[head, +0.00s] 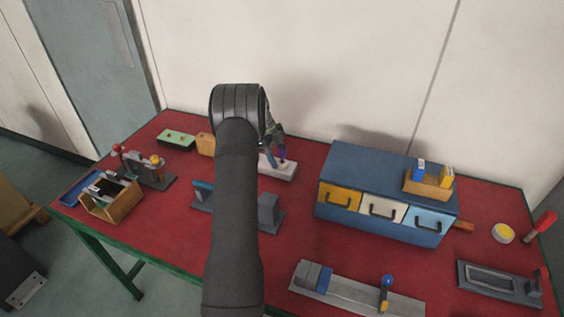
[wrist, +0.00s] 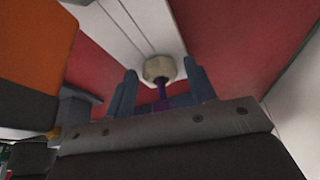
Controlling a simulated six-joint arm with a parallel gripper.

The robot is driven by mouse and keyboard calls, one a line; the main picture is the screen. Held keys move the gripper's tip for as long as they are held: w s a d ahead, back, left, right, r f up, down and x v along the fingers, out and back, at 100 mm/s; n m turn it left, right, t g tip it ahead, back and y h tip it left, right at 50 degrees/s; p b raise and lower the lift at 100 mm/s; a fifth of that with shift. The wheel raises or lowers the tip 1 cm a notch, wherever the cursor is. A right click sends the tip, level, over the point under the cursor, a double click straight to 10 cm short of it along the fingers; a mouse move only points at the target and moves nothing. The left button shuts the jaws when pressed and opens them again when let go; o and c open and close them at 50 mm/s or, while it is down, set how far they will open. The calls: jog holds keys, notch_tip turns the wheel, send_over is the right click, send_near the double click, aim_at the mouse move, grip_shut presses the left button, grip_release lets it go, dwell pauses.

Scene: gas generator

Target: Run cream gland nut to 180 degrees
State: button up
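The cream gland nut (wrist: 159,70) sits on a pale grooved block in the wrist view, with a purple stem (wrist: 161,94) running from it toward my gripper. In the head view, the pale block (head: 286,174) stands on the red table behind my arm, and the nut on it is small and partly hidden. My gripper (wrist: 162,88) has its blue fingers apart, one on each side of the purple stem, with gaps visible. The nut shows beyond the fingertips, and I see no contact with it. In the head view, my gripper (head: 279,146) points down over the block.
A blue cabinet (head: 345,158) with three drawers stands to the right, with a wooden box (head: 428,187) on top. A grey fixture (head: 270,213) lies in front of the block, partly behind my arm. A wooden crate (head: 112,206) and a green block (head: 176,139) are at left.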

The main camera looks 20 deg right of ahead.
jog(key=shift+o, duration=1.2)
jog(key=shift+a+r, duration=0.1)
jog(key=shift+r, duration=3.35)
jog(key=shift+f, duration=0.1)
notch_tip(320, 180, down, 7)
jog(key=shift+s+r, duration=0.1)
jog(key=shift+s+a+n+t+h, duration=0.1)
jog(key=shift+n+t+h, duration=0.2)
jog(key=shift+n, duration=0.7)
jog(key=shift+s+a+n+t+h, duration=0.1)
jog(key=shift+n+t+h, duration=0.15)
jog(key=shift+n, duration=0.75)
